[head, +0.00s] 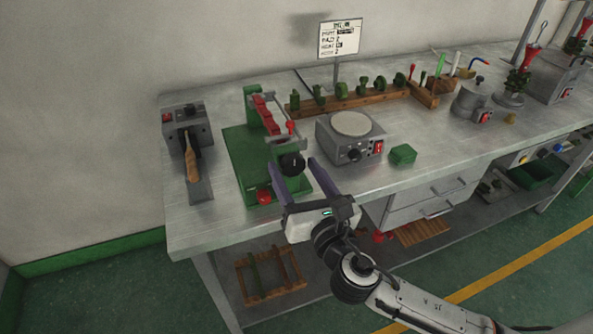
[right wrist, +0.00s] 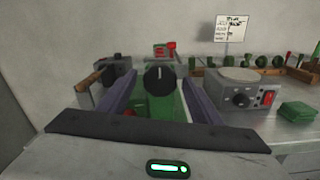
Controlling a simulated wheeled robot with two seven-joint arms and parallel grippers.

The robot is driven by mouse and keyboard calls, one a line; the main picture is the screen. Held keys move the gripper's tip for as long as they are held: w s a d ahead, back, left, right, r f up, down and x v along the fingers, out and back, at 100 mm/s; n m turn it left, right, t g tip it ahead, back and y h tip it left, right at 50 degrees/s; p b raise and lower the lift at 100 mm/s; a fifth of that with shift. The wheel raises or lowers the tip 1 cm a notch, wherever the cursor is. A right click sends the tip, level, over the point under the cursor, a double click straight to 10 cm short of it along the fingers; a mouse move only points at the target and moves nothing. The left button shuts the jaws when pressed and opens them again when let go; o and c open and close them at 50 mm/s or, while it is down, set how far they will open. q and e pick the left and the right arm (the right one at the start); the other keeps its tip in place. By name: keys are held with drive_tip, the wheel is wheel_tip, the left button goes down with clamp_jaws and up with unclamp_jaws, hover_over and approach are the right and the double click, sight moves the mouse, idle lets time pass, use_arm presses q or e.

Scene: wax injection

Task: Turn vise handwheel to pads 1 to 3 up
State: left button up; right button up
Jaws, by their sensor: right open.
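The vise is a green frame (head: 235,150) with red parts at its top, standing near the left end of the metal bench. Its black round handwheel (head: 291,163) faces the front, and a white mark on it points up in the right wrist view (right wrist: 159,80). My right gripper (head: 287,172) is open and empty, with its two purple-grey fingers reaching toward the handwheel. In the right wrist view the handwheel appears between the fingers (right wrist: 160,90); I cannot tell whether they touch it. A red knob (head: 264,196) sits low on the vise front. My left gripper is not in view.
A grey device with a wooden-handled tool (head: 191,160) stands to the left. A wooden rack (head: 350,98) and sign (head: 340,38) are behind.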

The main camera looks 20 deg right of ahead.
drive_tip(key=s+b, duration=0.1)
drive_tip(key=s, duration=0.9)
drive_tip(key=shift+s+d+b, duration=0.15)
drive_tip(key=shift+b, duration=0.15)
